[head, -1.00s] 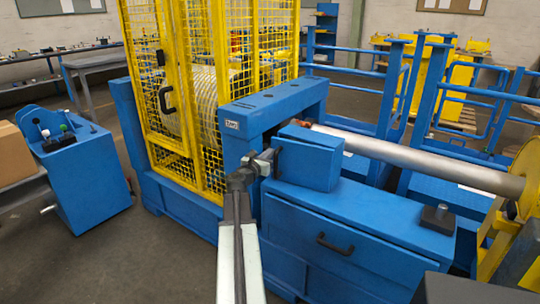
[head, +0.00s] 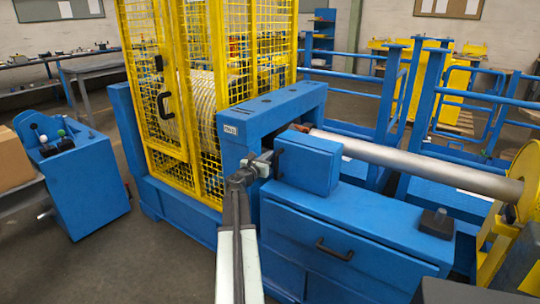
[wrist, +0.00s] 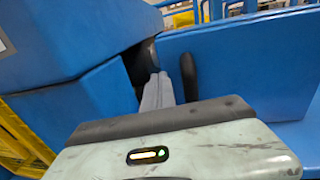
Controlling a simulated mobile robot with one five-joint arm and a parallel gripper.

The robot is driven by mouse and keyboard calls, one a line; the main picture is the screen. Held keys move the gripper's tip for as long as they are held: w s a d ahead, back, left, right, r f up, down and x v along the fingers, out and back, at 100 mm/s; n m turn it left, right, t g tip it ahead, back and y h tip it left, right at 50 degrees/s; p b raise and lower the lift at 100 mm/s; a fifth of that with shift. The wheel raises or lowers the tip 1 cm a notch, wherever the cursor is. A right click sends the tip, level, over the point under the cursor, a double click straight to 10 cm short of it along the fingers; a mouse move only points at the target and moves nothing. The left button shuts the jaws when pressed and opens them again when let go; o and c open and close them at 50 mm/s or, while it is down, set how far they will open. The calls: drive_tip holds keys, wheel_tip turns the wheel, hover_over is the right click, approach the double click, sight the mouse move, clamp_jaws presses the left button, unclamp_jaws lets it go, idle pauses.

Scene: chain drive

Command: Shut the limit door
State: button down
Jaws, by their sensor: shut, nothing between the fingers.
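The limit door appears to be the blue box-like panel (head: 315,165) beside the small white label on the blue frame (head: 245,122). It stands at an angle with a dark gap between it and the frame. A black upright handle (head: 279,163) is on its left side; the wrist view also shows the handle (wrist: 188,77) and the blue panel (wrist: 245,65). My gripper (head: 266,161) is shut and empty just left of the handle. In the wrist view its fingertips (wrist: 158,80) point into the gap; contact with the handle cannot be told.
A yellow mesh cage (head: 205,90) stands left of the frame. A blue cabinet with a drawer (head: 350,245) lies below the panel. A grey shaft (head: 420,167) runs right behind it. A blue lever console (head: 85,180) is at left. Floor is clear between console and cage.

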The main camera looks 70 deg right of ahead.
drive_tip(key=w+a, duration=0.3)
drive_tip(key=a, duration=0.8)
drive_tip(key=shift+a, duration=0.4)
drive_tip(key=shift+w, duration=0.15)
